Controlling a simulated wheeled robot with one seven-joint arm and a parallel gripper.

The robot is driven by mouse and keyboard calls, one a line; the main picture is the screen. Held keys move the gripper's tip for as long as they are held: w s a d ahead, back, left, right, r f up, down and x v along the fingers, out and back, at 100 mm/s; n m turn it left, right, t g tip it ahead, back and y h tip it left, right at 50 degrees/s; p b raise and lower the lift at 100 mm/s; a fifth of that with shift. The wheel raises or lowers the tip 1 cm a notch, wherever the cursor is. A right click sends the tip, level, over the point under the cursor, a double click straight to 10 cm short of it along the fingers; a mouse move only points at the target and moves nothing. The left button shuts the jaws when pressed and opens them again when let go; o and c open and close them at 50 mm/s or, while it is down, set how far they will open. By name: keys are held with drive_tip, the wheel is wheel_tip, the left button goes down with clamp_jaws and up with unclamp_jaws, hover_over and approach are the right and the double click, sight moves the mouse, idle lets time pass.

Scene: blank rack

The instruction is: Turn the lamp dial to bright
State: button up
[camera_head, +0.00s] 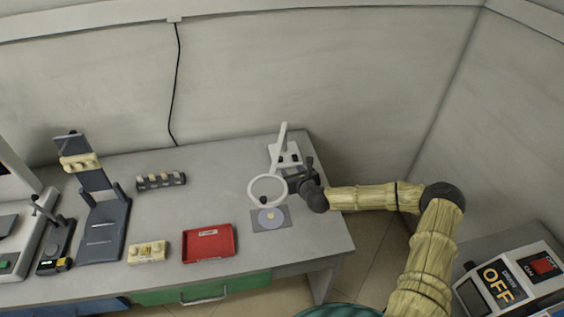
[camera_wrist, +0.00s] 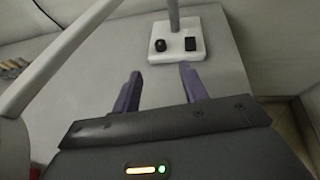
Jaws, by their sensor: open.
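The white lamp (camera_head: 283,138) stands at the right back of the grey table, with a round ring head (camera_head: 252,189) in front of it. In the wrist view its white base (camera_wrist: 211,49) carries a dark round dial (camera_wrist: 160,45) on the left and a dark square part (camera_wrist: 191,44) on the right. The dial's setting is too small to read. My gripper (camera_wrist: 160,72) is open and empty, with its purple fingers pointing toward the base and apart from the dial. In the head view my gripper (camera_head: 290,174) is beside the ring and partly hides the lamp base.
A grey plate with a disc (camera_head: 284,223) lies below the ring. A red tray (camera_head: 208,257), a cream block (camera_head: 148,252), a small dark rack (camera_head: 147,185) and a dark stand (camera_head: 105,225) are farther left. The lamp's white ring (camera_wrist: 60,60) passes close on the left in the wrist view.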

sight(281, 159)
drive_tip(key=shift+w, duration=0.1)
drive_tip(key=shift+p+x, duration=0.8)
drive_tip(key=shift+x, duration=5.2)
drive_tip(key=shift+f, duration=0.1)
drive_tip(key=shift+c, duration=0.4)
clamp_jaws()
